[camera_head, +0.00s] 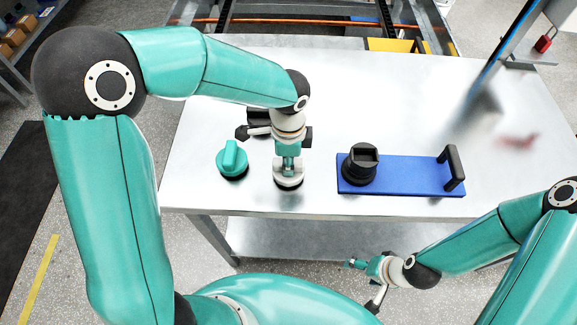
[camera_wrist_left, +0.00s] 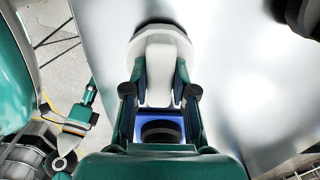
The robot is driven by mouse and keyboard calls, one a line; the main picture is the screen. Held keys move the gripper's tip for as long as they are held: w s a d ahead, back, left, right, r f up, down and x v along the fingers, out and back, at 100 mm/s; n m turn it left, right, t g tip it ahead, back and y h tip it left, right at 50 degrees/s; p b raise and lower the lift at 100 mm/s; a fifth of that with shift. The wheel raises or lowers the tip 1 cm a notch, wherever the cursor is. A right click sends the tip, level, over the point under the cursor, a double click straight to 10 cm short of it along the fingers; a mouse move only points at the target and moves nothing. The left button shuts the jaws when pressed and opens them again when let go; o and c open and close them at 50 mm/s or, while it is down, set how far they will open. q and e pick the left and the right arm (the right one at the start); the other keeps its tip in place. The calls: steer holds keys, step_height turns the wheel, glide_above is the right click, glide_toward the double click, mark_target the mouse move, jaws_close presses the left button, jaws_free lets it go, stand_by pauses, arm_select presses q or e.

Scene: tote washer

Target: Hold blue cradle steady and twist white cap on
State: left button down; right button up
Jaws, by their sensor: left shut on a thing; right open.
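The white cap (camera_head: 288,182) has a raised grip and a round base with a dark underside. My left gripper (camera_head: 289,166) points down and is shut on its raised grip; the left wrist view shows the cap (camera_wrist_left: 160,38) between the two fingers. I cannot tell whether the cap touches the table. The blue cradle (camera_head: 408,178) lies to its right, a flat blue plate with a black handle (camera_head: 453,168) at its right end. A black threaded neck with a square opening (camera_head: 362,165) stands upright at its left end, uncapped. My right gripper (camera_head: 356,264) is open and empty, off the table's front edge.
A teal cap (camera_head: 231,162) sits on the steel table (camera_head: 240,205) left of the white one. A dark object (camera_head: 258,118) is partly hidden behind my left arm. The table between white cap and cradle is clear.

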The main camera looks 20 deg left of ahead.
stand_by(0.3)
arm_select(q)
steer(key=shift+r+p, duration=1.6)
steer(key=shift+r, duration=0.45)
steer(key=shift+f, duration=0.1)
